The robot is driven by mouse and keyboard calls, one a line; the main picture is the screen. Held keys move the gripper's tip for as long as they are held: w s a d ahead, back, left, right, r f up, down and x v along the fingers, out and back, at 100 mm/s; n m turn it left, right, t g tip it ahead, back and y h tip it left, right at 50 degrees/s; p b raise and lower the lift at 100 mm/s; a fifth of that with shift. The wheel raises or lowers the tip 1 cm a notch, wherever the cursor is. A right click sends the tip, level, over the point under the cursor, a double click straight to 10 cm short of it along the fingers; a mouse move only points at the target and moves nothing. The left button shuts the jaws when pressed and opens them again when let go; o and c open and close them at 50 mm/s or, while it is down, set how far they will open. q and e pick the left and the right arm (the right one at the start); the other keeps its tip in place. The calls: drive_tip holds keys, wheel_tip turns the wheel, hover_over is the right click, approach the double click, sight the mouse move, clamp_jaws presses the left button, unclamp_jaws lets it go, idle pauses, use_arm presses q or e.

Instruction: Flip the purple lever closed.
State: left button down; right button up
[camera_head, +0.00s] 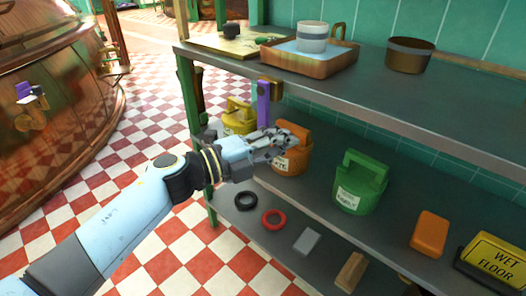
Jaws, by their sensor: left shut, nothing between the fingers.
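A purple lever (263,104) hangs roughly upright by a brass-coloured fitting just under the front edge of the upper shelf. A smaller purple piece (22,89) also shows on a fitting on the copper kettle at the far left. My left gripper (285,141) is shut and empty, below and a little right of the lever by the shelf. It appears apart from the lever and overlaps the orange container in the picture. My right gripper is out of view.
The upper shelf (440,126) holds a tray (310,57) and a copper pot (409,55). Below are yellow (238,117), orange (291,160) and green (361,181) containers, rings, blocks and a wet floor sign (495,262). The checkered floor (150,115) is clear.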

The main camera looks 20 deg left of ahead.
sight(263, 112)
use_arm(q)
drive_tip(key=a, duration=0.1)
drive_tip(key=w+a, duration=0.1)
drive_tip(key=a, duration=0.1)
drive_tip(key=shift+a+f, duration=0.1)
drive_tip(key=shift+a, duration=0.1)
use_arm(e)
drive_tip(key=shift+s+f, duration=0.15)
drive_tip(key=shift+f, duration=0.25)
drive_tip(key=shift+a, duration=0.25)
